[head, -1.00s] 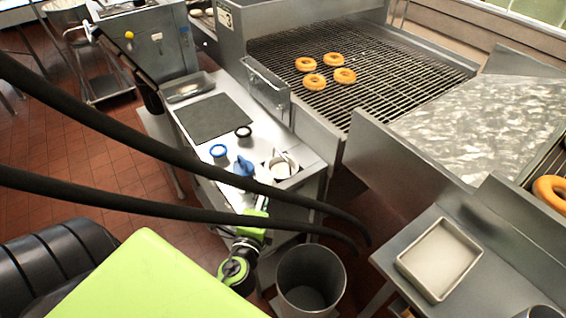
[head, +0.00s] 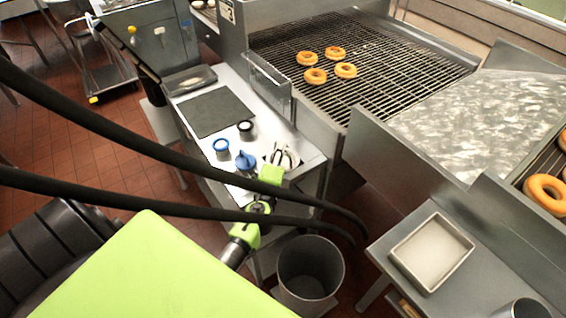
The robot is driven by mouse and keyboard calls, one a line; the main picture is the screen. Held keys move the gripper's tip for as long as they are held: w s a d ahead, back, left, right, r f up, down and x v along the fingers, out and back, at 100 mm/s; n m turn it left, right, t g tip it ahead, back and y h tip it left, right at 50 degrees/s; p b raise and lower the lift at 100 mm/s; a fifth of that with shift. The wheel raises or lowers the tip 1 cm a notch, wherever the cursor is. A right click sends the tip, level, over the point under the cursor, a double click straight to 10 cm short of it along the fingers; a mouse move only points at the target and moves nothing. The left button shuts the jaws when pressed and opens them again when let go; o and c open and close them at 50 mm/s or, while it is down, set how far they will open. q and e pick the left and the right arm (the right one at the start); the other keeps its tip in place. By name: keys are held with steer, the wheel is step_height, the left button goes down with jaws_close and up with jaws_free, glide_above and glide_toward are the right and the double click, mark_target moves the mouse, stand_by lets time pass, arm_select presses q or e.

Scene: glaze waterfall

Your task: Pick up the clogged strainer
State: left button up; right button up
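On the narrow steel side table (head: 195,112), a blue-rimmed round piece (head: 221,147), a black-rimmed round piece (head: 245,129) and a solid blue piece (head: 245,161) stand close together. A whitish container (head: 293,160) sits at the table's right end. I cannot tell which of these is the clogged strainer. My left gripper (head: 278,153) reaches over that right end, in front of the whitish container and right of the blue piece. Its fingers are too small and overlapped to show whether they are open or touching anything. My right gripper is not in view.
A dark mat (head: 214,115) lies on the table. A grey bin (head: 310,265) stands on the floor below. A shallow tray (head: 433,252) rests on the right bench. Several doughnuts (head: 315,75) lie on the wire conveyor beyond. Two black hoses cross the view.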

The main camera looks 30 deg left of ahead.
arm_select(q)
steer(key=shift+w, duration=0.2)
jaws_close()
